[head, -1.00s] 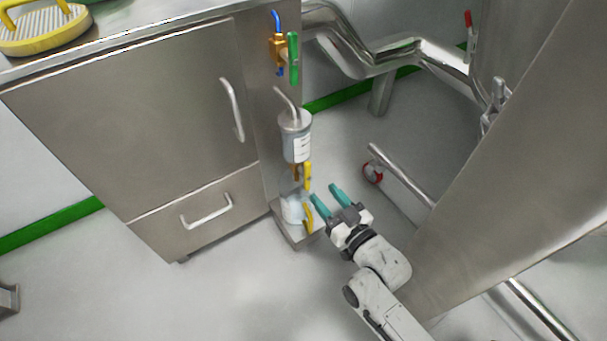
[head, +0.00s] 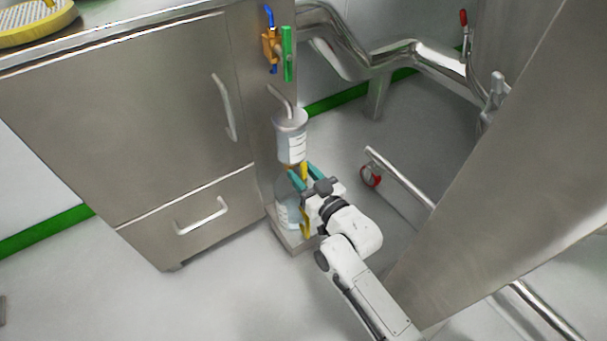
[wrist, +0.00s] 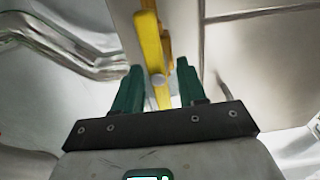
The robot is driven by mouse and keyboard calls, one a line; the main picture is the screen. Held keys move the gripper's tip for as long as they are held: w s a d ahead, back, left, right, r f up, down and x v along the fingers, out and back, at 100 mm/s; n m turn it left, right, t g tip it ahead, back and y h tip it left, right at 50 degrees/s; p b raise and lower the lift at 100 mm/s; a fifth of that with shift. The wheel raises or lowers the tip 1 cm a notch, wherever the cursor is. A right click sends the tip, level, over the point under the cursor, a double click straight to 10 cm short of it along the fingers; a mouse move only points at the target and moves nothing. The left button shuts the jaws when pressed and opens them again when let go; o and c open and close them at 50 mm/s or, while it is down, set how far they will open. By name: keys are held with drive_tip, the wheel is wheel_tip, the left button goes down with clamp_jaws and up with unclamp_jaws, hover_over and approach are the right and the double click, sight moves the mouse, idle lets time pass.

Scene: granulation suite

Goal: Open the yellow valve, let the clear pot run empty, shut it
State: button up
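The clear pot (head: 291,143), with a white label, is mounted on the side of the steel cabinet. The yellow valve (head: 304,169) is below it, partly hidden by my gripper. My gripper (head: 302,171) is at the valve, fingers apart. In the wrist view a yellow bar (wrist: 154,48), apparently the valve's lever, runs between the open green fingers (wrist: 157,80), with a gap visible on each side. A clear jug (head: 286,212) with a yellow handle (head: 306,224) stands under the valve, partly covered by my gripper. I cannot make out the pot's liquid level.
The jug stands on a low steel ledge (head: 292,246). A large steel panel (head: 500,170) and a castered frame (head: 400,180) are to the right. Floor in front is clear.

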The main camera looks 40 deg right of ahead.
clamp_jaws()
idle(0.4)
drive_tip(key=m+p, duration=0.1)
drive_tip(key=m, duration=0.2)
drive_tip(key=shift+d, duration=0.15)
drive_tip(key=m, duration=0.5)
drive_tip(key=shift+s+d+f+m+p, duration=0.1)
drive_tip(key=shift+d+f+m+p, duration=0.1)
drive_tip(key=shift+m+p, duration=0.15)
drive_tip(key=m, duration=0.4)
drive_tip(key=shift+d+f+m, duration=0.15)
drive_tip(key=shift+m, duration=0.1)
drive_tip(key=shift+f+m, duration=0.15)
drive_tip(key=shift+m, duration=1)
drive_tip(key=shift+f+m, duration=0.1)
drive_tip(key=shift+m, duration=1.05)
drive_tip(key=shift+d, duration=0.1)
